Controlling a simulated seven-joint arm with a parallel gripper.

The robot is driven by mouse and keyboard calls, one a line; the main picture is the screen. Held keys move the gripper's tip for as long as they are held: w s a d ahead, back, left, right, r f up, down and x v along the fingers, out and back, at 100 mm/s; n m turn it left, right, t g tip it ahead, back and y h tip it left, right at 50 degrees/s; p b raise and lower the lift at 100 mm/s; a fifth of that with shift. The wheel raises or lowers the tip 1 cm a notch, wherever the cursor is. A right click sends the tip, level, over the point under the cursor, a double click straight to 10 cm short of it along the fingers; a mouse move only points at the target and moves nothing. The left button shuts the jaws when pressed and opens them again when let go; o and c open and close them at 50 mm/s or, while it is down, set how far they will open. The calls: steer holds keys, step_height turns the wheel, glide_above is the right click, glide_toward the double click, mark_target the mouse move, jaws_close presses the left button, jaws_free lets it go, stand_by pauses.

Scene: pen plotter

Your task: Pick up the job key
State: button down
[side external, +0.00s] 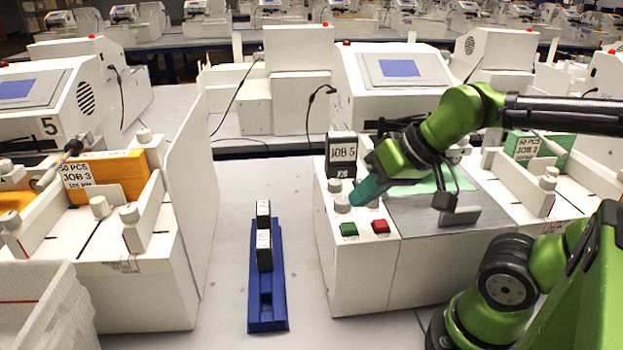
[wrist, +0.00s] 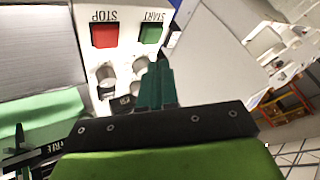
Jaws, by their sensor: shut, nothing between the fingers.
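A job key (side external: 341,153), a black block with a white label reading JOB 5, stands upright at the back left of the white machine's panel. Two more black-and-white keys stand in a blue rack on the table, the rear one (side external: 263,213) and the front one (side external: 264,250). My gripper (side external: 355,198) has teal fingers, shut with nothing between them. It is over the panel beside the knobs, in front of and below the JOB 5 key in the picture. In the wrist view my gripper (wrist: 160,68) points toward the knobs. I cannot make out a key's label there.
The panel has a green START button (side external: 349,229), a red STOP button (side external: 381,226) and several grey knobs (side external: 342,203). The blue rack (side external: 267,318) stands on clear table left of the machine. A machine with orange JOB 3 stock (side external: 120,178) is further left.

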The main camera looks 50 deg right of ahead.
steer(key=c, duration=1.8)
jaws_free()
steer(key=shift+c, duration=0.2)
steer(key=o, duration=1.2)
